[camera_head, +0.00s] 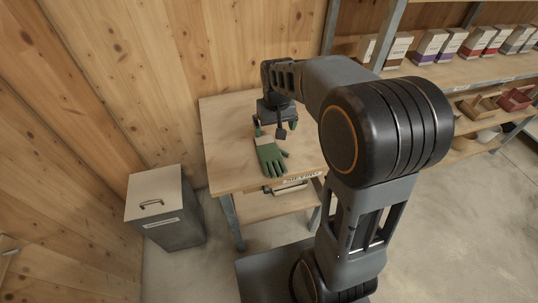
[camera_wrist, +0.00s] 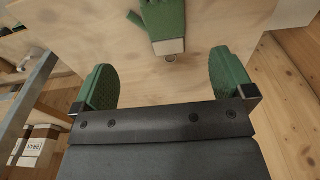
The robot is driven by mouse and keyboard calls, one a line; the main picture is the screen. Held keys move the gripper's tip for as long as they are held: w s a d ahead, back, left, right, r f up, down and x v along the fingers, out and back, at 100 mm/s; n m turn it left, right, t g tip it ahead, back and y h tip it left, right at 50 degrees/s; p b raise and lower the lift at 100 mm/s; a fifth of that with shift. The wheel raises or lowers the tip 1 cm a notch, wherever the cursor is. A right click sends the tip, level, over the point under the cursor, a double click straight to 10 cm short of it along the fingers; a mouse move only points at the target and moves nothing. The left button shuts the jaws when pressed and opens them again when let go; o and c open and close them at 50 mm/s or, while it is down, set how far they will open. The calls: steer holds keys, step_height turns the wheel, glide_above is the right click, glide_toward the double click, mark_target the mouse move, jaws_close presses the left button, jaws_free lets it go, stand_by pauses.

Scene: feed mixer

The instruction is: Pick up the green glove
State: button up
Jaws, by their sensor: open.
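The green glove (camera_head: 270,157) lies flat on a light wooden table (camera_head: 225,150), its pale cuff toward my gripper and its fingers toward the table's front edge. My gripper (camera_head: 275,122) is over the table just behind the cuff. In the wrist view the glove (camera_wrist: 165,22) is at the top middle, partly cut off by the frame. My gripper's two green-padded fingers (camera_wrist: 163,85) are wide apart with nothing between them but bare wood. The glove lies beyond the fingertips, apart from them.
A wooden wall (camera_head: 230,40) stands behind the table. A grey bin with a pale lid (camera_head: 155,190) stands on the floor to the left. Shelves with several boxes (camera_head: 430,47) and trays (camera_head: 480,107) are at the right. The tabletop around the glove looks mostly clear.

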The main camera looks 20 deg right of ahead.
steer(key=w+f, duration=0.4)
glide_above(270, 153)
steer(key=shift+g, duration=0.4)
step_height(270, 153, down, 7)
steer(key=shift+s+a+f, duration=0.1)
steer(key=shift+s+f, duration=0.05)
steer(key=shift+f, duration=0.05)
steer(key=shift+f+p, duration=0.35)
steer(key=shift+f, duration=2.7)
steer(key=c, duration=0.6)
steer(key=shift+r, duration=0.1)
steer(key=shift+c, duration=0.2)
